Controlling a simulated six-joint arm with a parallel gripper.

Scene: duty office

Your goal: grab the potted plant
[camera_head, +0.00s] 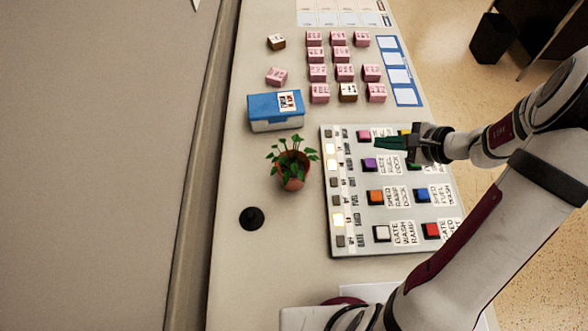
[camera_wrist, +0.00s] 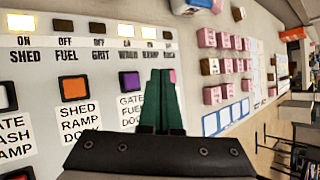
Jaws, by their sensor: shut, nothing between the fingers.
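The potted plant (camera_head: 292,165) is a small leafy green plant in a terracotta pot. It stands upright on the desk in the head view, left of the button panel and just below the blue and white box. My gripper (camera_head: 378,143) has dark green fingers and is over the upper part of the panel, to the right of the plant and apart from it. The fingers are together and empty; they also show in the wrist view (camera_wrist: 166,78). The plant cannot be made out in the wrist view.
The button panel (camera_head: 350,245) has coloured buttons and labels. A blue and white box (camera_head: 275,110) stands above the plant, with several pink blocks (camera_head: 316,73) beyond. A black knob-like object (camera_head: 251,217) is at the lower left. The desk (camera_head: 285,240) is clear below the plant.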

